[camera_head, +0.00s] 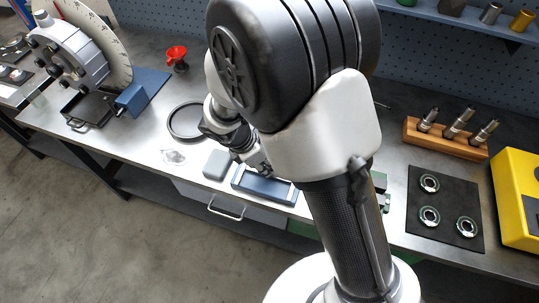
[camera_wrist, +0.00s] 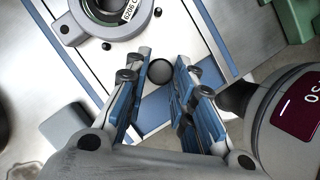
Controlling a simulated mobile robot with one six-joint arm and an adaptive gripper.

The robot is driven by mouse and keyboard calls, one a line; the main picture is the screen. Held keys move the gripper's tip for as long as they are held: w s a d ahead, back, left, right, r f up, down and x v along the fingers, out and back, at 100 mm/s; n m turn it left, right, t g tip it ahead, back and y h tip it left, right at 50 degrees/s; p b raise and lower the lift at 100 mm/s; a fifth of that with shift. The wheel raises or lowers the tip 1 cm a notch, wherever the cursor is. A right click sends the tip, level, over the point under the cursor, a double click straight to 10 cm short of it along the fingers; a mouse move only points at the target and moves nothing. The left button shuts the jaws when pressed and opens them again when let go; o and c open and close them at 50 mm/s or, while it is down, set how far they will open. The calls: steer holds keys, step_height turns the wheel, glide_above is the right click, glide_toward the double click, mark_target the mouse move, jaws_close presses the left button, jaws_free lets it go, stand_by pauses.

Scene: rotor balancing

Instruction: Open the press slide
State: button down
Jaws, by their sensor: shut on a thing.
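The press slide, a pale plate with blue edges, shows in the wrist view (camera_wrist: 190,30) and partly in the head view (camera_head: 265,186) at the bench's front edge. A dark round knob (camera_wrist: 160,71) stands at its near end. My gripper (camera_wrist: 160,80) has its blue-padded fingers on both sides of the knob and is shut on it. In the head view my gripper (camera_head: 258,166) reaches down to the slide, and my arm hides much of the area behind. A grey ring-shaped fixture (camera_wrist: 105,20) with a label sits farther up the slide.
A grey block (camera_head: 217,164) lies left of the slide, and a drawer handle (camera_head: 226,209) is below the bench front. A round grey body with a dark red display (camera_wrist: 300,105) is close right of my gripper. A black mat (camera_head: 450,200) with rings lies right.

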steer(key=s+a, duration=0.3)
steer(key=s, duration=0.7)
steer(key=shift+s+a, duration=0.15)
steer(key=shift+a, duration=0.25)
steer(key=shift+r, duration=0.1)
steer(key=c, duration=1.3)
jaws_free()
steer(key=v, duration=1.2)
steer(key=shift+s, duration=0.1)
